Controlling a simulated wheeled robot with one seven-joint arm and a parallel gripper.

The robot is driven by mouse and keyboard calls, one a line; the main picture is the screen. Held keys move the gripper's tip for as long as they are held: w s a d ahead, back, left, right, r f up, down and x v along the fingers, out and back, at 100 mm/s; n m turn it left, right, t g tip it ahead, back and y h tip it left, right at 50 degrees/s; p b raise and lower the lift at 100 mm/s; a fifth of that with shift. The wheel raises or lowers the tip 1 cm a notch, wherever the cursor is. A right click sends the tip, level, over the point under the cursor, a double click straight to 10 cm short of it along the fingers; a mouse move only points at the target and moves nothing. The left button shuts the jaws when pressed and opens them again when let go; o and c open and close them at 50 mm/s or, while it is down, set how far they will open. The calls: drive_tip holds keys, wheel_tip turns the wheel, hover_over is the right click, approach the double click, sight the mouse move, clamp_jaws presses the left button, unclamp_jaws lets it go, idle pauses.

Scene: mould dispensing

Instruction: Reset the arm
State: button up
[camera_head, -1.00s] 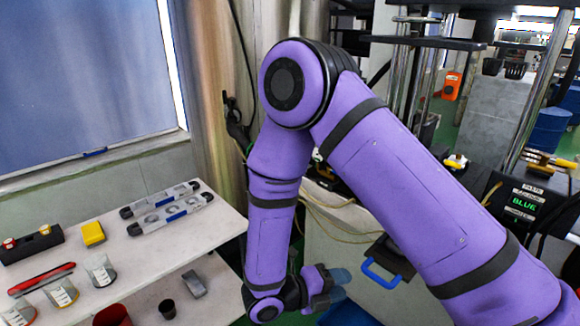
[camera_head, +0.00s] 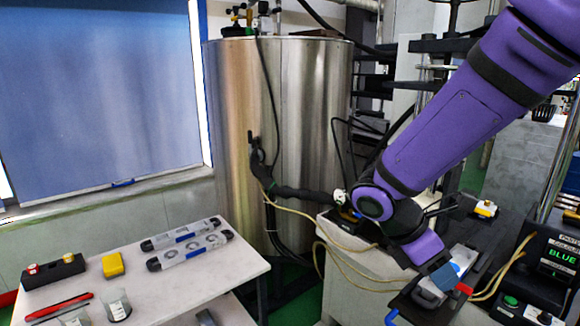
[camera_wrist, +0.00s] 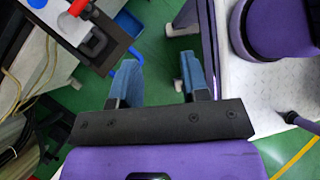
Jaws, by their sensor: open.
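My purple arm (camera_head: 455,130) reaches in from the upper right in the head view and slants down to the lower right. My gripper (camera_head: 447,275) is at its end, beside or over a dark plate with a pale metal piece (camera_head: 430,294); the exact gap cannot be told there. In the wrist view my gripper (camera_wrist: 160,80) has its two blue fingers spread apart with nothing between them. Green floor shows through the gap. The plate (camera_wrist: 112,57), with a red handle and a blue spot, lies at the upper left, apart from the fingers.
A white table (camera_head: 225,262) on the left holds two metal moulds (camera_head: 188,248), a yellow block (camera_head: 112,265), a black button box (camera_head: 52,272) and cups (camera_head: 117,305). A steel tank (camera_head: 300,130) stands behind. A display box reading BLUE (camera_head: 555,258) is at the right.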

drive_tip(key=s+d+r+m+t+y, duration=0.2)
drive_tip(key=s+r+m+t+y, duration=0.1)
drive_tip(key=s+r+m, duration=0.2)
drive_tip(key=s+d+r+m+t+y, duration=0.3)
drive_tip(key=r+m, duration=0.6)
drive_tip(key=m, duration=0.4)
drive_tip(key=shift+s+r+t+y, duration=0.25)
drive_tip(key=shift+s+t+y, duration=0.55)
drive_tip(key=shift+s, duration=0.6)
